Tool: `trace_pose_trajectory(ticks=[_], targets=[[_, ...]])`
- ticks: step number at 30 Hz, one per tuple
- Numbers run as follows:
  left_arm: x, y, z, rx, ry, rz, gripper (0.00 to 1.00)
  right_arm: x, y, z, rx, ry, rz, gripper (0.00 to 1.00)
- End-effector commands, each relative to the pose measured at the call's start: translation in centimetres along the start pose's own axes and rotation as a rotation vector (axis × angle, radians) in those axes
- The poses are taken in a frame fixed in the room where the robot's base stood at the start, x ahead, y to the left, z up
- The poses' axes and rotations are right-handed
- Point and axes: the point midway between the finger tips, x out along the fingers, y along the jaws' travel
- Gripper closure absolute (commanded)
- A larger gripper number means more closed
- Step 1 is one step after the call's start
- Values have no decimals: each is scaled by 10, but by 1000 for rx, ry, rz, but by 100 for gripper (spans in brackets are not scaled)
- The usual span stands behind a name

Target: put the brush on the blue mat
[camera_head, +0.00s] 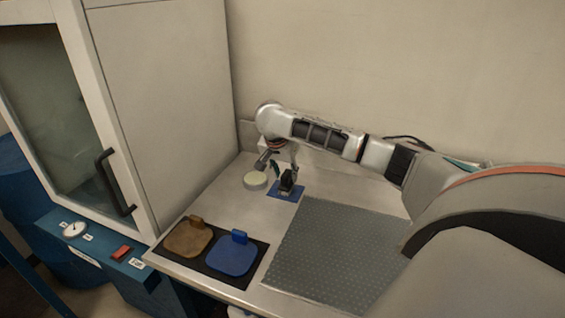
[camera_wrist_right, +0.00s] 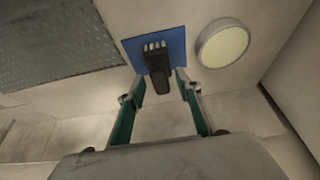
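The brush (camera_wrist_right: 157,68) is dark with pale bristle tufts at one end. In the right wrist view it lies over the blue mat (camera_wrist_right: 176,43), its handle end reaching past the mat's edge towards my gripper. In the head view the brush (camera_head: 287,183) shows as a dark shape on the small blue mat (camera_head: 275,189), partly covered by my gripper. My right gripper (camera_wrist_right: 160,80) is open, its green-lined fingers apart on either side of the handle end. The right gripper also shows in the head view (camera_head: 284,172), above the mat. My left gripper is in neither view.
A round pale-topped dish (camera_head: 255,180) stands left of the mat. A grey perforated plate (camera_head: 338,254) covers the right front of the bench. Brown (camera_head: 187,240) and blue (camera_head: 232,257) paddles lie on a black pad. A cabinet (camera_head: 160,100) rises at left.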

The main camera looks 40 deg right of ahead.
Motion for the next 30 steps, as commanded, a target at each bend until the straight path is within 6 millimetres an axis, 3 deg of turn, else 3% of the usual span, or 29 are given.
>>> trace_pose_trajectory(ticks=[12, 18, 30], targets=[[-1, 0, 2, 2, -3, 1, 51, -84, 0, -1, -2, 5, -4, 66], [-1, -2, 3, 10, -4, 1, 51, -101, 0, -1, -1, 3, -1, 66], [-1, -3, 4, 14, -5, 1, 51, -104, 0, 0, -1, 1, -1, 66]])
